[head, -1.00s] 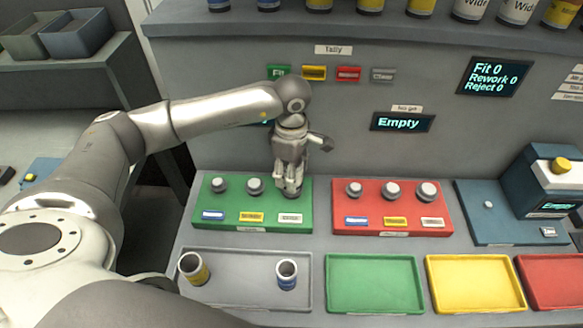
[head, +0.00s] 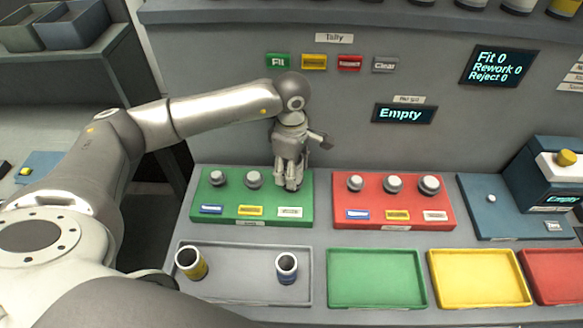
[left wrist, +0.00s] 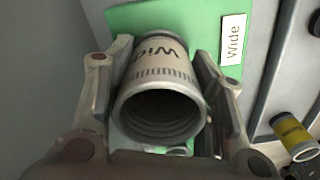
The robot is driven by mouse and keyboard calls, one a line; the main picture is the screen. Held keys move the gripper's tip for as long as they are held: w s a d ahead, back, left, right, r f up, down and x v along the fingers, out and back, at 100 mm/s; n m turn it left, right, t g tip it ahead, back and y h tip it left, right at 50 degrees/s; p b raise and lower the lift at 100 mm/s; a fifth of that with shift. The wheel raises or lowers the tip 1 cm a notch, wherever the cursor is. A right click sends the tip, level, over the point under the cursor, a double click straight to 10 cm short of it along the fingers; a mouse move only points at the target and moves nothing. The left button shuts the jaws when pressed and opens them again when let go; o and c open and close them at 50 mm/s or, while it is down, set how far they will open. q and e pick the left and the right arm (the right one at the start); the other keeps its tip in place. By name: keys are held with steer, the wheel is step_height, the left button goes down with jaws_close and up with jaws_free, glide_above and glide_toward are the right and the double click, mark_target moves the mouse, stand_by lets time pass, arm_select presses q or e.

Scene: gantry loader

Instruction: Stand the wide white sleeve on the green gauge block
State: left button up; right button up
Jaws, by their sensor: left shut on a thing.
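The wide white sleeve (left wrist: 160,88) is between the fingers of my left gripper (head: 289,184), which is shut on it. In the left wrist view its open end faces the camera and "Wide" is printed on its side. The gripper is at the right end of the green gauge block (head: 228,215), above the white label. Two grey round posts show on the block's left and middle; the right-hand spot is hidden by the fingers and sleeve. I cannot tell whether the sleeve touches the block. My right gripper is not in view.
A red block (head: 376,222) with grey posts stands to the right. In front, a grey tray (head: 235,287) holds a yellow-banded sleeve (head: 191,263) and a blue-banded sleeve (head: 287,268). The green tray (head: 376,280) and yellow tray (head: 480,280) are empty.

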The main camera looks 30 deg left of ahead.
arm_select(q)
steer(key=o, duration=1.4)
steer(key=shift+o, duration=0.2)
step_height(320, 180, up, 12)
